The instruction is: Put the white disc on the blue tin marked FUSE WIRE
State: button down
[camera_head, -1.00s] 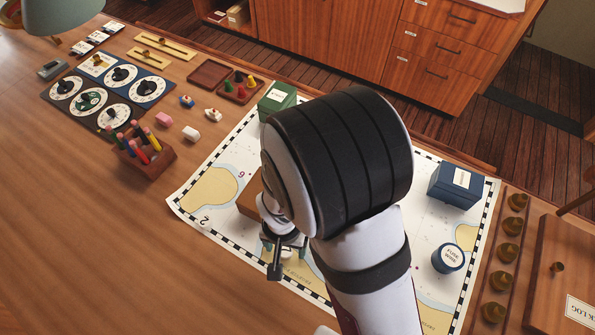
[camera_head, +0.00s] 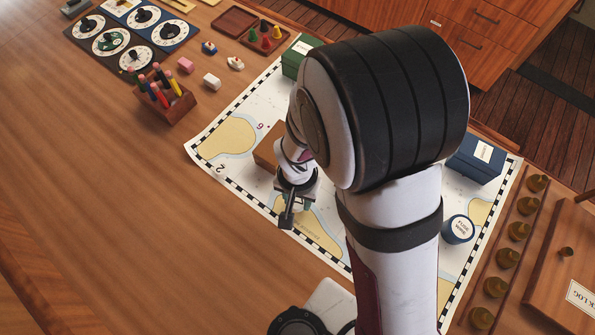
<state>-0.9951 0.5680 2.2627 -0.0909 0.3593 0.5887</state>
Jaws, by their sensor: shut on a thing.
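The blue tin (camera_head: 458,230) marked FUSE WIRE stands upright on the chart, right of my arm. Its round white label faces up, and nothing is seen resting on it. My gripper (camera_head: 290,208) is over the front left part of the chart, well left of the tin, with my arm between them in the picture. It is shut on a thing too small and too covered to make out. I do not see the white disc anywhere else; it may be what the jaws hold, but I cannot tell.
A brown block (camera_head: 268,147) sits just behind my gripper on the chart (camera_head: 222,165). A green box (camera_head: 296,62) and a dark blue box (camera_head: 475,160) stand at its far side. A pencil holder (camera_head: 178,108) is left; a rack of brass pieces (camera_head: 528,233) is right. The front left table is clear.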

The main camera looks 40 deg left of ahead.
notch_tip(320, 180, up, 3)
jog(key=shift+r, duration=0.15)
jog(key=w+d+r, duration=0.5)
jog(key=d+r, duration=0.2)
jog(key=d, duration=0.4)
notch_tip(320, 180, up, 10)
jog(key=f, duration=0.1)
jog(key=w+d+m, duration=0.1)
jog(key=w+d, duration=0.2)
jog(key=d, duration=0.4)
jog(key=w+d+m, duration=0.1)
jog(key=w+d, duration=0.2)
jog(key=d, duration=0.4)
jog(key=s+d+m, duration=0.2)
jog(key=s+d, duration=0.1)
jog(key=d, duration=1.2)
send_over(462, 228)
jog(key=f, duration=1.1)
jog(key=shift+s+d+f, duration=0.2)
jog(key=shift+f, duration=0.05)
jog(key=shift+m, duration=0.3)
jog(key=shift+w+a+f, duration=0.1)
jog(key=shift+w+f, duration=0.05)
jog(key=shift+f, duration=0.95)
jog(key=shift+w+a+f, duration=0.1)
jog(key=shift+f, duration=0.95)
jog(key=shift+f, duration=0.1)
